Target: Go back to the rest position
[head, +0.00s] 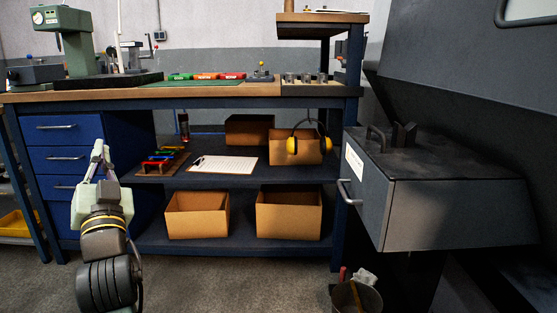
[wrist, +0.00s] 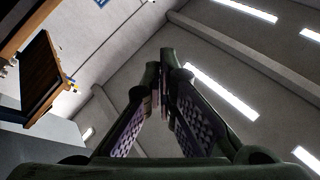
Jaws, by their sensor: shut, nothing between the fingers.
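My gripper (head: 99,155) points upward at the lower left in the head view, in front of the blue drawers of the workbench. Its fingers meet at the tips and hold nothing. In the wrist view my gripper (wrist: 160,75) shows with its fingers together, against the ceiling and its lamps. My arm rises below it from the bottom edge of the head view.
A workbench (head: 215,92) with blue drawers (head: 60,157) stands ahead. Cardboard boxes (head: 290,216), a clipboard (head: 223,165) and ear defenders (head: 307,140) are on its shelves. A grey machine cabinet (head: 450,210) juts out at right, a bucket (head: 357,297) below it. The middle floor is clear.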

